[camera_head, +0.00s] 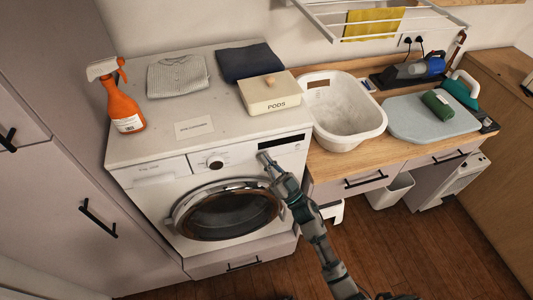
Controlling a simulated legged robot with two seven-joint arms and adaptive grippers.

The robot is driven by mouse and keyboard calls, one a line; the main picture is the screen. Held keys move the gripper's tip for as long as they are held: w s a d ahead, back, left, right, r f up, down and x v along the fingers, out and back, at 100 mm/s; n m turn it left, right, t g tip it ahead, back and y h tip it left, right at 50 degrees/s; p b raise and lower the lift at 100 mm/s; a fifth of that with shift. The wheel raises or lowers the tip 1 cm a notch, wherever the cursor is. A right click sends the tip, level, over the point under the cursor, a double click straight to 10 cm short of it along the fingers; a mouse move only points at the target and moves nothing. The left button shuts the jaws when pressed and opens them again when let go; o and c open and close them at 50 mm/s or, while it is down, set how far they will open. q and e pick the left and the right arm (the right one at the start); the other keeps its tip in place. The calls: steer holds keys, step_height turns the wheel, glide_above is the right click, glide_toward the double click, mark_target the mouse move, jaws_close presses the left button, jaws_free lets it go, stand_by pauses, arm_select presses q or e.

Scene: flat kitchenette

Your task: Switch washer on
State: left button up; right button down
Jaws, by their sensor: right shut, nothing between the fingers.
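The white washer (150,196) stands at the left centre, with a dark round door (228,212) that looks closed. Its control panel has a round knob (215,163) left of the middle and a dark display (281,142) at the right. My right gripper (264,157) is shut and empty at the right part of the panel, just left of and below the display. I cannot tell whether its tip touches the panel. My right arm comes up from the bottom and hides part of the washer's front right side. My left gripper is not in view.
On the washer top are an orange spray bottle (123,105), folded clothes (178,75) and a pods box (268,95). A white basket (345,110) and an ironing pad (408,122) sit on the wooden counter to the right. A small bin (391,191) stands below it.

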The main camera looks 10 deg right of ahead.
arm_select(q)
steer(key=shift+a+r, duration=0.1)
arm_select(e)
steer(key=shift+d+f, duration=0.1)
steer(key=shift+d, duration=0.05)
stand_by(0.4)
steer(key=shift+s+d+p, duration=0.15)
steer(key=shift+s+p, duration=0.15)
steer(key=shift+s, duration=0.05)
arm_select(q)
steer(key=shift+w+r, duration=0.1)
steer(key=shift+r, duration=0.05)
arm_select(e)
steer(key=shift+s+d, duration=0.25)
steer(key=shift+s, duration=0.05)
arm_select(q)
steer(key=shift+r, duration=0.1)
arm_select(e)
steer(key=shift+f, duration=0.1)
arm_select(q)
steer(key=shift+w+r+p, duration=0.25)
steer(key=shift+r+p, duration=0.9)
arm_select(e)
steer(key=s, duration=0.6)
steer(key=shift+d, duration=0.1)
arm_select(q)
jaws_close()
